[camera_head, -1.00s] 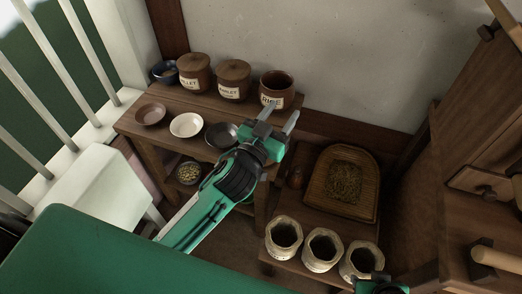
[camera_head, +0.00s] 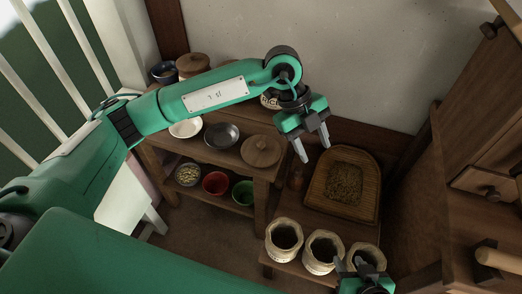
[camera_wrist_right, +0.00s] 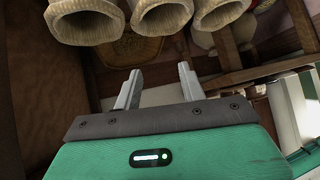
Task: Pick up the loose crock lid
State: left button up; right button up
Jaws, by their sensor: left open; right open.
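The loose crock lid (camera_head: 261,150), a round wooden disc with a knob, lies flat on the right end of the wooden shelf top (camera_head: 172,150). My left gripper (camera_head: 315,153) is open and empty, to the right of the lid and apart from it, with fingers pointing down. The lidless RICE crock (camera_head: 268,101) is mostly hidden behind my left arm. A lidded crock (camera_head: 193,65) shows above the arm; the BARLEY crock is hidden. My right gripper (camera_head: 361,264) is open by the sacks at the lower right; its empty jaws show in the right wrist view (camera_wrist_right: 160,84).
A white bowl (camera_head: 187,128) and a dark bowl (camera_head: 222,136) stand left of the lid. Red (camera_head: 215,183) and green (camera_head: 243,193) bowls sit below. A woven tray of grain (camera_head: 345,185) and several open sacks (camera_head: 285,237) stand at right, near a wooden cabinet (camera_head: 480,140).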

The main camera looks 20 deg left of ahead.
pick_arm(q)
jog(key=w+a+r+n+t+y, duration=0.2)
jog(key=w+a+n+y, duration=0.3)
jog(key=a, duration=0.7)
jog(key=y+b, duration=0.1)
jog(key=y, duration=0.1)
send_over(261, 143)
jog(key=d, duration=0.1)
jog(key=shift+m, duration=0.4)
notch_tip(261, 143, down, 8)
jog(key=shift+r, duration=0.2)
jog(key=shift+s+a+f+b, duration=0.1)
jog(key=shift+a+f+b, duration=0.1)
jog(key=shift+f, duration=0.7)
jog(key=shift+w+a+f+b, duration=0.1)
jog(key=shift+f+b, duration=0.05)
jog(key=shift+f, duration=0.8)
jog(key=shift+s+a+f+b, duration=0.1)
jog(key=shift+a+f+b, duration=0.1)
jog(key=shift+f, duration=0.7)
jog(key=shift+d, duration=0.1)
pick_arm(e)
jog(key=a+t, duration=0.1)
jog(key=a+r+t+y, duration=0.1)
jog(key=a, duration=0.1)
jog(key=w+a+t+y, duration=0.1)
jog(key=shift+a+r, duration=0.2)
jog(key=shift+r, duration=0.1)
jog(key=shift+s, duration=0.1)
